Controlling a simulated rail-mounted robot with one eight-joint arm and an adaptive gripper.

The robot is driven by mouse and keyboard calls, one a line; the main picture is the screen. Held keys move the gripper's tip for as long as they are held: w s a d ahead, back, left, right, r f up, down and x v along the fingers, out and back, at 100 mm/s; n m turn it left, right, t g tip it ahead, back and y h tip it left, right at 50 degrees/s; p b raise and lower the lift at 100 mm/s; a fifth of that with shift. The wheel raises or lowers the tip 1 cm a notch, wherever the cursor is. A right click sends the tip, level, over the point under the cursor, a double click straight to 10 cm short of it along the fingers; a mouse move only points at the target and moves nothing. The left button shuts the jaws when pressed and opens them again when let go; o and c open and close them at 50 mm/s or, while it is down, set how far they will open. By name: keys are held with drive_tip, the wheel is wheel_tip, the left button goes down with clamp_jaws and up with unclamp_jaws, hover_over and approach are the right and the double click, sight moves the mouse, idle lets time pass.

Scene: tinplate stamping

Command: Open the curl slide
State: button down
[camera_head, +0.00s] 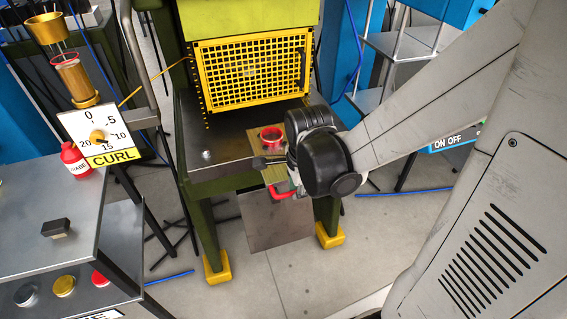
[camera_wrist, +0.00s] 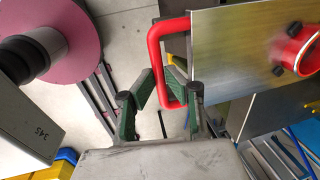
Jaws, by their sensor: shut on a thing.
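The curl slide is a flat metal plate (camera_wrist: 235,45) with a red U-shaped handle (camera_wrist: 155,62) and a red ring (camera_wrist: 298,48) mounted on it. In the head view the red ring (camera_head: 271,133) sits at the press table's front, below the yellow mesh guard, and the red handle (camera_head: 282,193) hangs out past the front edge. My gripper (camera_wrist: 163,78) is shut on the red handle, with its green-padded fingers on either side of the bar. In the head view my wrist hides most of the gripper and part of the slide.
The press table (camera_head: 225,150) carries the yellow mesh guard (camera_head: 252,68). A CURL dial (camera_head: 98,137), a small red bottle (camera_head: 75,160) and a side bench (camera_head: 50,200) stand at left. A pink disc (camera_wrist: 62,42) shows in the wrist view. Floor before the press is open.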

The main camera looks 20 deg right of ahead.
drive_tip(key=s, duration=0.6)
drive_tip(key=shift+a, duration=0.3)
drive_tip(key=c, duration=1.8)
unclamp_jaws()
drive_tip(key=shift+o, duration=0.2)
drive_tip(key=shift+r, duration=0.1)
wheel_tip(320, 180, up, 12)
drive_tip(key=s, duration=0.2)
drive_tip(key=shift+s+f, duration=0.15)
drive_tip(key=shift+f, duration=0.05)
wheel_tip(320, 180, up, 6)
drive_tip(key=a+n+t, duration=0.1)
drive_tip(key=n+t, duration=0.1)
drive_tip(key=n, duration=0.7)
drive_tip(key=w+a+n+t, duration=0.1)
drive_tip(key=n+t, duration=0.2)
drive_tip(key=n, duration=0.6)
drive_tip(key=shift+a+f+n, duration=0.25)
drive_tip(key=shift+a+n, duration=0.15)
